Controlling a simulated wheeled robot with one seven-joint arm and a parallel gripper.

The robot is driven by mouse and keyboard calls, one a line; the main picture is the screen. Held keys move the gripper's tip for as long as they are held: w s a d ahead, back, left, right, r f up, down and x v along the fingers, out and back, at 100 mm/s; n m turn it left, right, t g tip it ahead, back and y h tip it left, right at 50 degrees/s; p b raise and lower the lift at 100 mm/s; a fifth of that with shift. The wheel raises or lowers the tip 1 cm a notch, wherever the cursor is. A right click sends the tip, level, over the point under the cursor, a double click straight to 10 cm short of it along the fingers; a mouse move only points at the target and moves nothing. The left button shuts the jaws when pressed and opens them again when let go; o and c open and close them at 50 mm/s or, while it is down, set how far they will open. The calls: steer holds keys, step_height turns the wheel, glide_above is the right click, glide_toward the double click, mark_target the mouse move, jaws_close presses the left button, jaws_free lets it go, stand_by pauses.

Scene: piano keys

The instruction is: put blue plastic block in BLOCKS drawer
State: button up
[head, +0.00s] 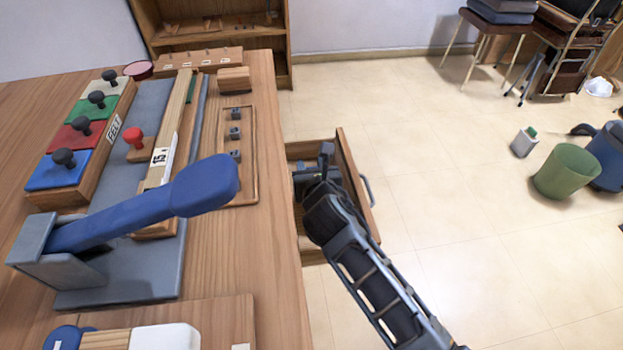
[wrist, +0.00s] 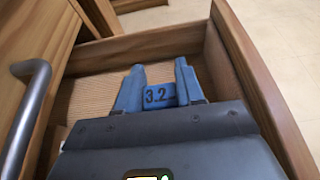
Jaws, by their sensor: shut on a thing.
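A blue block marked "3.2" (wrist: 159,95) sits between the two fingers of my gripper (wrist: 160,85) in the wrist view. The fingers are shut on it. The block is inside or just above an open wooden drawer (wrist: 240,70), with the drawer's wooden bottom around it. I cannot tell whether it touches the bottom. In the head view my gripper (head: 318,168) reaches into the open drawer (head: 357,185) at the table's right side. The block is hidden there behind my wrist. No drawer label is readable.
On the table (head: 270,250) are a blue-handled lever press (head: 140,205), a wooden tray with grey pieces (head: 250,165) and coloured felt blocks with knobs (head: 85,135).

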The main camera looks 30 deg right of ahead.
steer(key=shift+f+b, duration=0.7)
steer(key=shift+f, duration=1.05)
steer(key=shift+f, duration=0.1)
steer(key=o, duration=1)
steer(key=shift+s+r, duration=0.25)
steer(key=p+v, duration=0.3)
steer(key=v, duration=0.8)
steer(key=shift+s+a, duration=0.1)
steer(key=shift+s, duration=0.15)
